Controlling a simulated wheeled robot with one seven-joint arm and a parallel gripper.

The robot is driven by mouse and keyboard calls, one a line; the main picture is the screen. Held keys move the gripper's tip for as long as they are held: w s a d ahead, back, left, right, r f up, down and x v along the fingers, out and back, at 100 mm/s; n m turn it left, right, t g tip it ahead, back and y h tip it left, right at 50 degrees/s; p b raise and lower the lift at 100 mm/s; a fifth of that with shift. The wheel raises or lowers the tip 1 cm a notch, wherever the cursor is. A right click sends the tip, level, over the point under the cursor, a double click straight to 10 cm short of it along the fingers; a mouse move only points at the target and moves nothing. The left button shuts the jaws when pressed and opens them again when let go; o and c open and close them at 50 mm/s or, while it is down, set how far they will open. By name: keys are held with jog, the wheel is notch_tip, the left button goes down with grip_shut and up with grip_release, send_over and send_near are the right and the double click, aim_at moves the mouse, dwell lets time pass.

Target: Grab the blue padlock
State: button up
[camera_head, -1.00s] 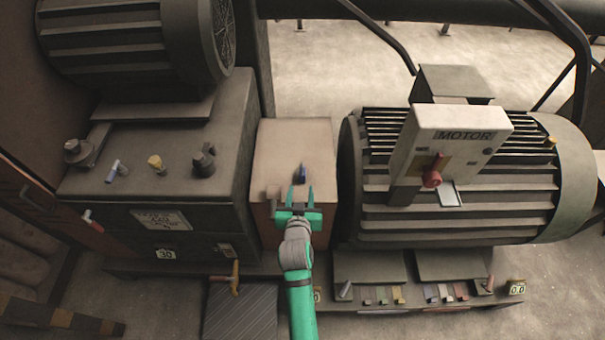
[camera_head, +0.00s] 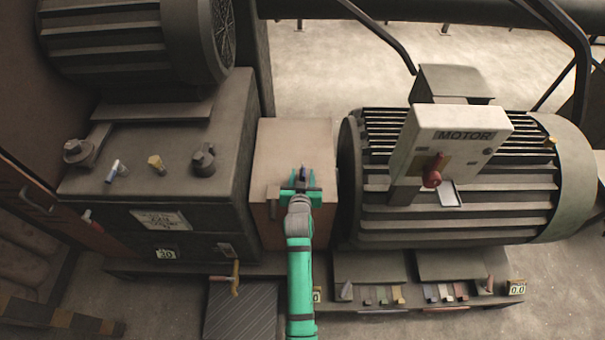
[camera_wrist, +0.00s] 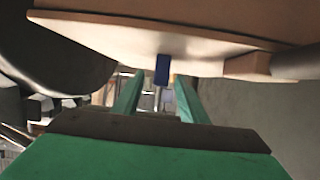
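The blue padlock (camera_head: 303,167) is small and sits on top of the tan box between the two machines. In the wrist view the padlock (camera_wrist: 162,69) shows as a narrow blue block with a thin grey bar extending from it. My green gripper (camera_head: 303,174) is open, with its fingertips reaching over the box top around the padlock. In the wrist view my gripper (camera_wrist: 158,82) has one finger on each side of the padlock, with a gap on both sides. The padlock's near end is partly hidden by the gripper in the head view.
The tan box (camera_head: 292,140) has clear space behind the padlock. A small brown block with a grey cylinder (camera_wrist: 270,66) is near the fingers. A dark machine with knobs (camera_head: 185,150) stands left; the ribbed motor (camera_head: 460,205) stands right.

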grip_shut()
jog(key=shift+r, duration=0.15)
